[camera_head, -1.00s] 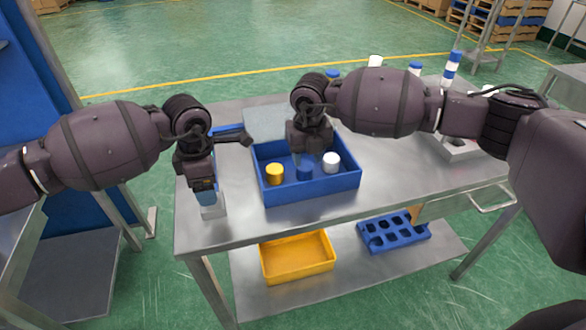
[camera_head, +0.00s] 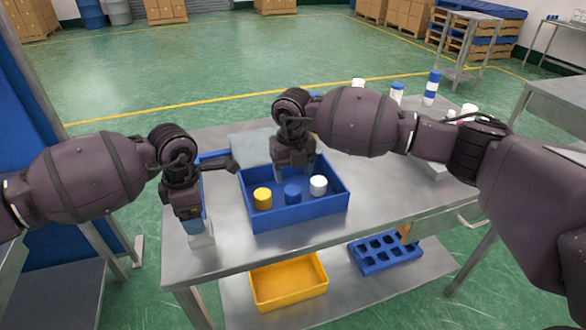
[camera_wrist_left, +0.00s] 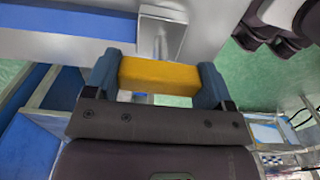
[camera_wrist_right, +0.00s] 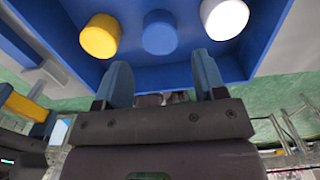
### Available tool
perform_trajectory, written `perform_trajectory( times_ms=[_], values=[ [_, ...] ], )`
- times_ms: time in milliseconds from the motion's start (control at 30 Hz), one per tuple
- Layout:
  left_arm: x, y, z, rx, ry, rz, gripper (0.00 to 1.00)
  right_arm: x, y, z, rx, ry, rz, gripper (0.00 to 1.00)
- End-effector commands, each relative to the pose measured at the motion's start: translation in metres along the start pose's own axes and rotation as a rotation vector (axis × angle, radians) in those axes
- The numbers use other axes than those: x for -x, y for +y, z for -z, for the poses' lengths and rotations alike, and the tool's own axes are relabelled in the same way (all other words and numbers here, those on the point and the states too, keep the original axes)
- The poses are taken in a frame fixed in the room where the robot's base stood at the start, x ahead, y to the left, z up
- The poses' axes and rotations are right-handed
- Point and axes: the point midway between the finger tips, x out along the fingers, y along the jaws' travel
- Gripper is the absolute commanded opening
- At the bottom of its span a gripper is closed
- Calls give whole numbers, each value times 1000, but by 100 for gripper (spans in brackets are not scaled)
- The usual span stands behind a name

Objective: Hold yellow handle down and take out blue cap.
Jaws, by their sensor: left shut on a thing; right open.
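The blue cap (camera_head: 292,194) stands upright in the blue tray (camera_head: 300,221), between a yellow cap and a white cap; it also shows in the right wrist view (camera_wrist_right: 160,33). My right gripper (camera_head: 293,174) is open and empty above the tray, just behind the blue cap and apart from it. Its two fingers (camera_wrist_right: 163,78) show spread in the right wrist view. My left gripper (camera_head: 195,224) is shut on the yellow handle (camera_wrist_left: 158,76), which shows between its fingers in the left wrist view. In the head view the handle is hidden by the gripper.
The yellow cap (camera_head: 262,199) and white cap (camera_head: 318,185) stand close beside the blue cap. The tray walls surround all three. A yellow bin (camera_head: 289,303) and a blue rack (camera_head: 385,268) sit on the lower shelf. White and blue bottles (camera_head: 430,90) stand at the table's back right.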

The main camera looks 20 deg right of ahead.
Motion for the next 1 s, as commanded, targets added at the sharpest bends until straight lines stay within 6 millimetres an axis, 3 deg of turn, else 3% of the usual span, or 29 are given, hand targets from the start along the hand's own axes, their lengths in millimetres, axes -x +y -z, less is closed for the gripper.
perform_trajectory(
  times_ms=[33,600,1000],
  values=[
    [-7,-4,1,-1,5,13,53,-7,0,1,0,3,0,64],
    [-7,-4,1,-2,5,14,53,-52,0,0,-1,2,0,64],
    [-7,-4,1,-2,5,14,53,-66,0,0,0,1,1,64]
  ],
)
